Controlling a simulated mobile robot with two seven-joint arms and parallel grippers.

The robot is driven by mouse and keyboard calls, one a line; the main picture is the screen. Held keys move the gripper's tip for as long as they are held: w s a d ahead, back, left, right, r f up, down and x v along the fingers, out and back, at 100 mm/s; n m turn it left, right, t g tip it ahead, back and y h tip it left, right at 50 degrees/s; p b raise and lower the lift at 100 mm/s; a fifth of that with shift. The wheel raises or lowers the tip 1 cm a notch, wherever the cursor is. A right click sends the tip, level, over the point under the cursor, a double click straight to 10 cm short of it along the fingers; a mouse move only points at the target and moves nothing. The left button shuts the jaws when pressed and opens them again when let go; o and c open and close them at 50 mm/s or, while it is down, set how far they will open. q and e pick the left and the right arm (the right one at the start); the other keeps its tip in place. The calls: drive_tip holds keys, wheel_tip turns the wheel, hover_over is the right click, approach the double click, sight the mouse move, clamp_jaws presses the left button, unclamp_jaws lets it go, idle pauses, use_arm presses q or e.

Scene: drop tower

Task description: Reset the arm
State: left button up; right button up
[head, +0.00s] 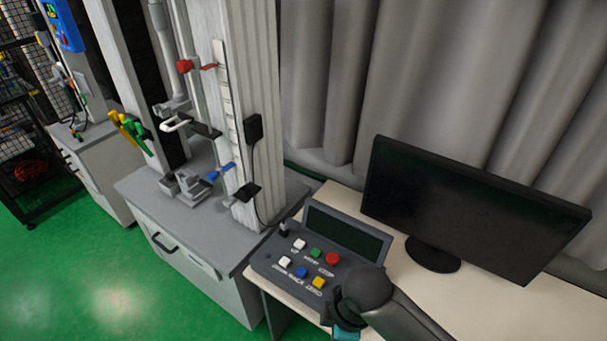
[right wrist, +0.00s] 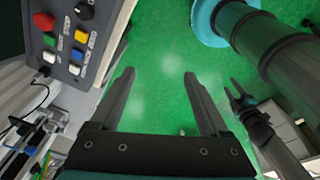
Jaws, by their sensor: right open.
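My right gripper (right wrist: 160,75) is open and empty in the right wrist view, its two fingers apart over the green floor. In the head view my right arm comes in at the bottom right, in front of the control panel (head: 268,268); its fingers are hidden there. The panel carries white, green, red, blue and yellow buttons, a small lever and a dark display. It also shows at the upper left of the right wrist view (right wrist: 58,68), beside the gripper. What looks like my left gripper (right wrist: 238,97) is small at the right of that view; its jaw state is unclear.
The drop tower (head: 240,120) stands on a grey cabinet (head: 262,240) left of the panel. A black monitor (head: 470,205) stands on the pale desk (head: 335,200). Grey curtains (head: 420,90) hang behind. The green floor (head: 110,270) is open at the left.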

drive_tip(key=s+d+r+m+t+h, duration=0.25)
drive_tip(key=s+d+r+m, duration=0.45)
drive_tip(key=s+d+m, duration=0.6)
wheel_tip(320, 180, down, 32)
drive_tip(key=w+a+m+b, duration=0.1)
drive_tip(key=a+m+b, duration=0.15)
drive_tip(key=b, duration=0.75)
use_arm(q)
wheel_tip(320, 180, down, 20)
drive_tip(key=b, duration=1)
drive_tip(key=shift+s+f, duration=0.2)
drive_tip(key=shift+s, duration=0.25)
use_arm(e)
drive_tip(key=s+d+f, duration=0.1)
drive_tip(key=s+f, duration=0.4)
drive_tip(key=f, duration=0.3)
drive_tip(key=s+d+f+g, duration=0.1)
drive_tip(key=s+f, duration=0.4)
drive_tip(key=f, duration=0.3)
drive_tip(key=s+f+n+g, duration=0.1)
drive_tip(key=s+f, duration=0.4)
drive_tip(key=f, duration=0.3)
drive_tip(key=shift+s+d+f+y, duration=0.2)
drive_tip(key=shift+s+d+y, duration=0.05)
drive_tip(key=shift+d+y, duration=0.15)
use_arm(q)
drive_tip(key=shift+s, duration=0.1)
